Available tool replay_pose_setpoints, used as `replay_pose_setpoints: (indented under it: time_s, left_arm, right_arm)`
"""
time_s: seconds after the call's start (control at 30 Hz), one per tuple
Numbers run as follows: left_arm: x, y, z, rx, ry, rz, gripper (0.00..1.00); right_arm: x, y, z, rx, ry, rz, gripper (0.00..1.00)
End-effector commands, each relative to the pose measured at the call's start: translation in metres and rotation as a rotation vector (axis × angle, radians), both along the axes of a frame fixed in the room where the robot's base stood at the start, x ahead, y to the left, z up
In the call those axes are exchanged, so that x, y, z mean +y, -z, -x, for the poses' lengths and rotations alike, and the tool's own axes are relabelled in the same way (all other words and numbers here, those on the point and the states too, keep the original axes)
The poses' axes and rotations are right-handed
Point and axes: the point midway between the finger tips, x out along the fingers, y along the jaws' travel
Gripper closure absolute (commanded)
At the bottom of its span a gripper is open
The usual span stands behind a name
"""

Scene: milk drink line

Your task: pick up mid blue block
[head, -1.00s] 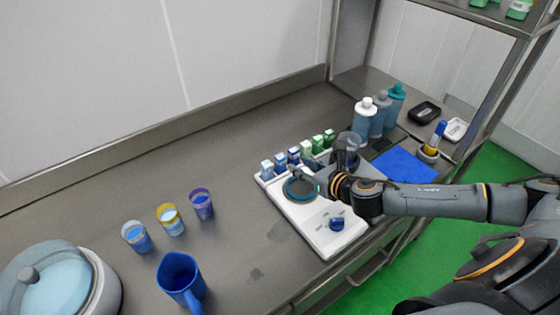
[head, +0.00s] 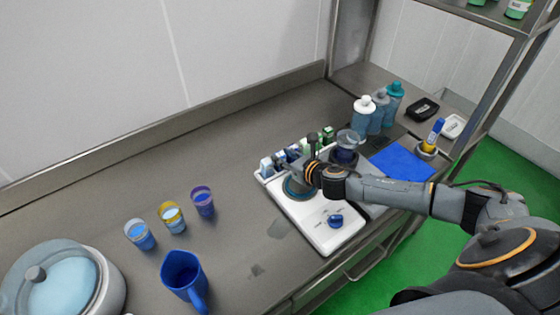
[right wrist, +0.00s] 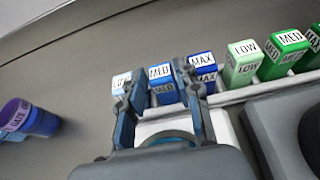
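The mid blue block (right wrist: 163,87), labelled MED, stands in the row at the white tray's back edge. In the right wrist view it shows between the two fingers of my right gripper (right wrist: 158,74). That gripper is open and the fingers look apart from the block's sides. The blue LOW block (right wrist: 120,82) is on its left, partly hidden by a finger. The blue MAX block (right wrist: 203,66) is on its right. In the head view the right gripper (head: 294,168) is over the tray, in front of the blue blocks. My left gripper is not in view.
Green LOW (right wrist: 241,62) and MED (right wrist: 284,52) blocks continue the row to the right. Cups (head: 172,217) and a blue jug (head: 182,278) stand left. Bottles (head: 362,115) stand behind right.

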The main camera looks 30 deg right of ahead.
Motion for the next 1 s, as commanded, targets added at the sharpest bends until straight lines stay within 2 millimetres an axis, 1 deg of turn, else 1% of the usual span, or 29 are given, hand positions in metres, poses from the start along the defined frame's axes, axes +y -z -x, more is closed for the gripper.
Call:
replay_pose_setpoints:
  time_s: [0.07, 0.17, 0.2, 0.23, 0.5, 0.67, 0.77, 0.83, 0.93, 1.0]
  left_arm:
    - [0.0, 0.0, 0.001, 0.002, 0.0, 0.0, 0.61]
    - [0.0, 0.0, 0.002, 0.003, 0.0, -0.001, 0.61]
    - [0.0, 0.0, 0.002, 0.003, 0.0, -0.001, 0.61]
    - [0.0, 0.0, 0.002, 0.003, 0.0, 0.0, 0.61]
    - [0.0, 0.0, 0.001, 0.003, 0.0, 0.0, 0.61]
    - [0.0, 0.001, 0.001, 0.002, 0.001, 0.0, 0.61]
    - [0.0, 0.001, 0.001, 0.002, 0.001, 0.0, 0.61]
    - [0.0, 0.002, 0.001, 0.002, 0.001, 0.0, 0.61]
    - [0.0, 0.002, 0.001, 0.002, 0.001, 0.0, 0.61]
    - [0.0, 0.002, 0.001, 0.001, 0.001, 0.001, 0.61]
  right_arm:
    - [0.0, 0.0, 0.0, 0.0, 0.0, 0.0, 0.67]
    - [0.0, 0.0, 0.0, 0.0, 0.0, 0.0, 0.85]
    - [0.0, 0.0, 0.0, 0.0, 0.0, 0.0, 0.93]
    - [0.0, 0.0, 0.0, 0.0, 0.0, 0.0, 1.0]
    - [0.0, 0.0, 0.0, 0.0, 0.0, -0.001, 1.0]
    - [0.0, -0.008, 0.0, -0.001, -0.001, -0.001, 1.0]
    - [0.0, -0.02, 0.0, -0.004, 0.0, 0.0, 1.0]
    - [0.0, -0.033, -0.001, -0.006, -0.002, 0.002, 1.0]
    - [0.002, -0.046, 0.013, -0.001, -0.003, 0.001, 1.0]
    - [0.003, -0.058, 0.023, -0.002, -0.003, 0.003, 1.0]
